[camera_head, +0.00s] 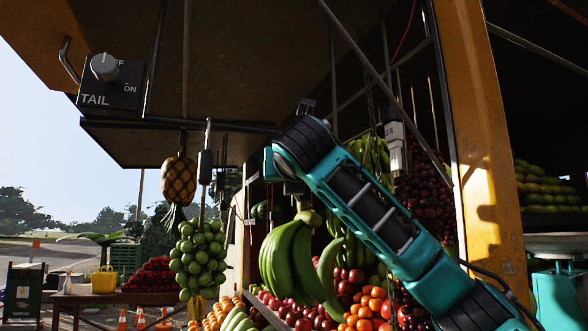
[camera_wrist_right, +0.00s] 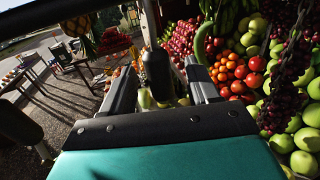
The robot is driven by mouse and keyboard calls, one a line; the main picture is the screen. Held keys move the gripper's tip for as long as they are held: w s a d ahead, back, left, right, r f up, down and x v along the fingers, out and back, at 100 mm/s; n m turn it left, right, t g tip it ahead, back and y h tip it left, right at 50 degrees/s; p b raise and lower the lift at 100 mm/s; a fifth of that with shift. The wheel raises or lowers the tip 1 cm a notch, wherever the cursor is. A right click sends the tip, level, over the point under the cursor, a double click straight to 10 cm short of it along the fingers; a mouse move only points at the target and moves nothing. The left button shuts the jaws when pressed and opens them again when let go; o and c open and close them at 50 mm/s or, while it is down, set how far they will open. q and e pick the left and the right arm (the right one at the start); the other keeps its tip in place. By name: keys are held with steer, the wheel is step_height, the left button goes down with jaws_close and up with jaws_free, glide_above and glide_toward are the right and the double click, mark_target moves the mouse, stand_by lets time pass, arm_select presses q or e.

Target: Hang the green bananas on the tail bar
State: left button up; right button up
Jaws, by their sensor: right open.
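The green bananas (camera_head: 288,259) hang as a bunch, stem up, below the end of my right arm in the head view. What holds their stem is hidden behind the arm, so I cannot tell whether they hang from the bar. The dark tail bar (camera_head: 165,122) runs under the roof edge, near the TAIL switch box (camera_head: 110,84). My right gripper (camera_wrist_right: 160,85) is open in the right wrist view, with a dark upright piece (camera_wrist_right: 155,72) between its fingers. In the head view its fingers are hidden by the arm. My left gripper is not in view.
A pineapple (camera_head: 178,180) and a bunch of green round fruit (camera_head: 199,258) hang left of the bananas. A yellow post (camera_head: 487,150) stands at right. A white-tipped hanging fixture (camera_head: 396,148) and chain are behind my arm. Piled fruit lies below.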

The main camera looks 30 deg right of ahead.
steer(key=b+v, duration=0.1)
steer(key=v, duration=0.9)
steer(key=shift+s+a, duration=0.15)
steer(key=shift+s, duration=0.1)
